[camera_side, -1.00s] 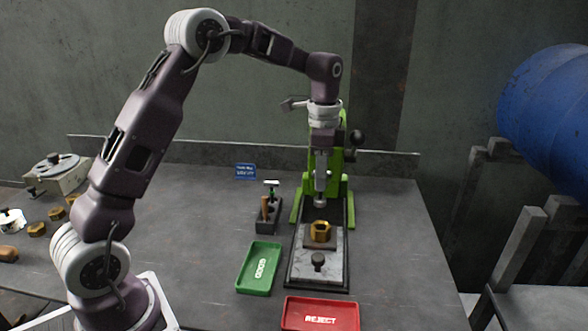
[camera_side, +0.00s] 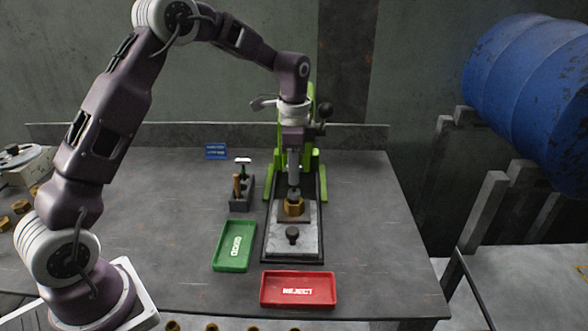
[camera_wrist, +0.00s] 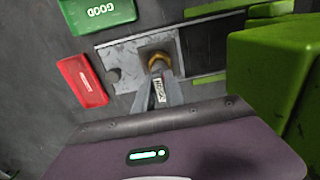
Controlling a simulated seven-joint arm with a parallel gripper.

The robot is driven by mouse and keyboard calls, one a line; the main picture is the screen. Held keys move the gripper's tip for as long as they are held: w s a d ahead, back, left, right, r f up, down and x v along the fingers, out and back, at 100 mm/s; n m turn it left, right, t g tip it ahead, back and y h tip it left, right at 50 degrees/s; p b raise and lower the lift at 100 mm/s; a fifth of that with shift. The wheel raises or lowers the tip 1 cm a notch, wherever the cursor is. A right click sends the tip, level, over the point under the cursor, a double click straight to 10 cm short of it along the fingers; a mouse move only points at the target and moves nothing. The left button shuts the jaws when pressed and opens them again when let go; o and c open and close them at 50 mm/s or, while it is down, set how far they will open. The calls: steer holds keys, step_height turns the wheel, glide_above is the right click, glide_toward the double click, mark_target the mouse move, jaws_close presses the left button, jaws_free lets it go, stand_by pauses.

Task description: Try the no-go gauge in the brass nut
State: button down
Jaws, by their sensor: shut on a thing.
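The brass nut (camera_side: 294,208) sits on a small block on the grey plate of the green press. It also shows in the wrist view (camera_wrist: 158,59). My gripper (camera_side: 294,186) is above it, pointing down, shut on the no-go gauge. The gauge's labelled side (camera_wrist: 160,92) shows between the fingers in the wrist view; its lettering is too small to read surely. The gauge's lower end is at the top of the nut. I cannot tell whether it rests on the rim or has entered the bore.
The green press (camera_side: 311,160) stands close behind my gripper. The green GOOD tray (camera_side: 219,262) and red REJECT tray (camera_side: 331,300) lie in front. A dark knob (camera_side: 292,235) stands on the plate.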

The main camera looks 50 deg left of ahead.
steer(key=shift+f, duration=0.8)
stand_by(0.4)
steer(key=shift+r, duration=0.15)
stand_by(0.6)
steer(key=shift+r, duration=2.8)
